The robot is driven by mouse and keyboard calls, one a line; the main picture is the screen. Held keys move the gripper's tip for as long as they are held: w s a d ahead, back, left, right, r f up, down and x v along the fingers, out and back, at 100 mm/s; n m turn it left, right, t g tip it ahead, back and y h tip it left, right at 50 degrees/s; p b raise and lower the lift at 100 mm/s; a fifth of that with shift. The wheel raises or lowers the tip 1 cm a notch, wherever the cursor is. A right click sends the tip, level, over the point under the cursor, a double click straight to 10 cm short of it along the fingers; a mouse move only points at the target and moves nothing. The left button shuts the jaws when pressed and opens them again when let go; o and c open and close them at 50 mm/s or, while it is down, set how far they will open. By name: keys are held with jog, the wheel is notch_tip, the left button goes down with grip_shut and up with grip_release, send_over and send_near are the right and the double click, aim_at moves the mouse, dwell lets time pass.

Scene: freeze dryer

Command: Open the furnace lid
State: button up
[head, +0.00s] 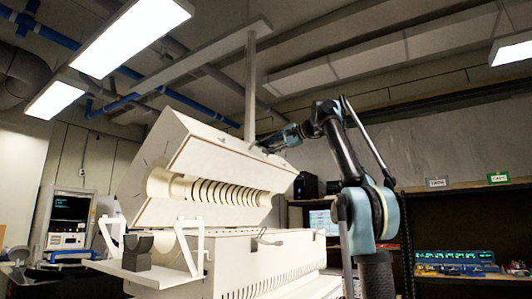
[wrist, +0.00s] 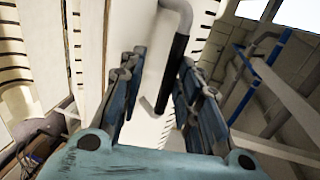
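The furnace (head: 255,262) is a cream-coloured box with a round channel and ribbed inner lining. Its lid (head: 225,150) stands raised and tilted back, with the channel inside showing in the head view. My gripper (head: 268,146) is at the lid's upper right edge. In the wrist view my gripper (wrist: 160,95) has its two blue fingers spread apart. A bent grey handle with a black sleeve (wrist: 172,75) lies between them, closer to the right finger. A gap shows between the left finger and the handle. Contact on the right side cannot be told.
A white shelf (head: 150,278) with a dark block (head: 138,252) juts from the furnace's left end. A vertical post (head: 250,85) rises behind the lid. A workbench (head: 465,285) with small items stands at right. An instrument cabinet (head: 70,220) stands at left.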

jog(key=v, duration=1)
jog(key=shift+w+f, duration=0.1)
jog(key=shift+w, duration=0.05)
jog(key=n+g+y, duration=0.6)
jog(key=n+y, duration=0.1)
jog(key=y, duration=0.2)
send_near(253, 149)
jog(key=a+r, duration=0.2)
jog(key=a, duration=0.1)
jog(key=a+r, duration=0.3)
jog(key=w+a+r, duration=0.1)
jog(key=a+r, duration=0.2)
jog(key=shift+a+r, duration=0.1)
jog(key=shift+a, duration=0.1)
grip_shut()
